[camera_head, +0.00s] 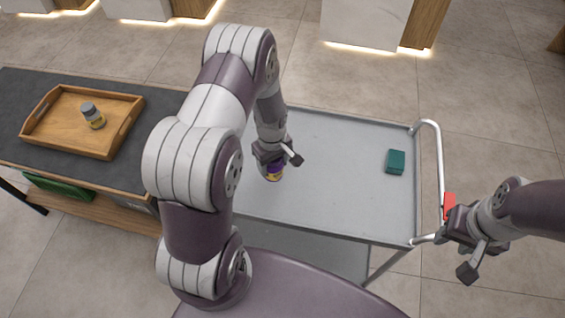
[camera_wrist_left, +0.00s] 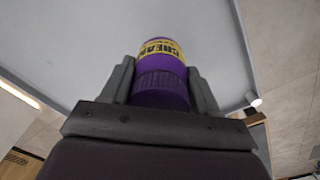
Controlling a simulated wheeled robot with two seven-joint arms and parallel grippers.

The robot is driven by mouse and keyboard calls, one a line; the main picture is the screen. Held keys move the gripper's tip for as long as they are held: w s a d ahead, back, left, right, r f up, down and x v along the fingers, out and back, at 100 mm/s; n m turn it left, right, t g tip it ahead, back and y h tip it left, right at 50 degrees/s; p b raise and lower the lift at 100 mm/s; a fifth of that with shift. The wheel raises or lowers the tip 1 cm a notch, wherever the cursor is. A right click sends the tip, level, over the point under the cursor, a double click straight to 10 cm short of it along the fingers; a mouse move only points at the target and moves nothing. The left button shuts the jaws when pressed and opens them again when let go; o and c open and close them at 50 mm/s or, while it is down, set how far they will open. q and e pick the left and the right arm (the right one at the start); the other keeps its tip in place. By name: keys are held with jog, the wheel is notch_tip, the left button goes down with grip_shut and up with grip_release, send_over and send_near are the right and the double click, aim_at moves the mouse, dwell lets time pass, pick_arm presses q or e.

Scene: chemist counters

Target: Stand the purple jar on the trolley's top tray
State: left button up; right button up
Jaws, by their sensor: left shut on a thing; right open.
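The purple jar (camera_head: 274,171) with a yellow label is in my left gripper (camera_head: 275,163), over the left part of the trolley's top tray (camera_head: 330,200). In the left wrist view the jar (camera_wrist_left: 161,70) sits between both fingers (camera_wrist_left: 161,88), its ribbed purple lid toward the gripper and the label beyond. The grey tray surface (camera_wrist_left: 205,30) lies behind it. I cannot tell whether the jar's base touches the tray. My right gripper (camera_head: 463,252) is open and empty, off the trolley's right end by the handle.
A dark green box (camera_head: 396,162) stands on the tray's right side. A red object (camera_head: 449,206) is by the trolley handle (camera_head: 440,170). On the dark counter (camera_head: 50,82) at left, a wooden tray (camera_head: 62,143) holds a grey-lidded jar (camera_head: 93,116). The tray's middle is clear.

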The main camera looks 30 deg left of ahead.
pick_arm(q)
jog(key=w+f, duration=0.1)
jog(key=w+a+f, duration=0.1)
jog(key=w, duration=0.1)
jog(key=shift+w+a+f, duration=0.1)
jog(key=shift+w+f, duration=0.1)
jog(key=shift+f, duration=0.15)
notch_tip(320, 180, down, 3)
jog(key=shift+r+p, duration=0.1)
jog(key=shift+p, duration=0.35)
jog(key=shift+f, duration=0.35)
jog(key=o, duration=1.3)
